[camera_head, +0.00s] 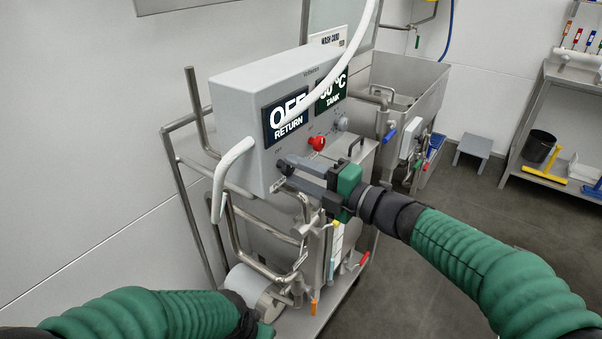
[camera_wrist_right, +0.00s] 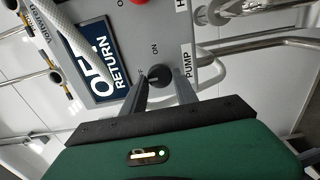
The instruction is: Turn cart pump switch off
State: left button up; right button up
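The grey control box (camera_head: 245,120) on the wash cart carries a dark display (camera_head: 289,116) reading OFF RETURN. The pump switch is a small black knob (camera_wrist_right: 158,75) low on its front face, with ON and PUMP lettering beside it in the right wrist view. My right gripper (camera_head: 284,174) reaches the panel from the right. In the wrist view its two fingers (camera_wrist_right: 161,86) stand apart on either side of the knob, and I see a gap towards the right finger. My left gripper (camera_head: 265,333) is mostly cut off at the bottom edge; its fingers are hidden.
A red knob (camera_head: 317,142) sits above and right of the switch, near a second display (camera_head: 331,92). A white hose (camera_head: 345,65) crosses in front of the box. Steel pipes and valves lie below. A steel tank (camera_head: 410,85) stands behind; open floor is to the right.

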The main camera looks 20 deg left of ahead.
jog(key=o, duration=0.4)
jog(key=shift+w+a, duration=0.1)
jog(key=shift+a, duration=0.25)
pick_arm(q)
jog(key=shift+w+a+f, duration=0.1)
jog(key=shift+a+f, duration=0.05)
jog(key=shift+a, duration=0.2)
pick_arm(e)
jog(key=shift+d, duration=0.4)
pick_arm(q)
jog(key=shift+d+r+p, duration=0.2)
jog(key=shift+r+p, duration=0.85)
jog(key=shift+r, duration=0.1)
pick_arm(e)
jog(key=v, duration=1.6)
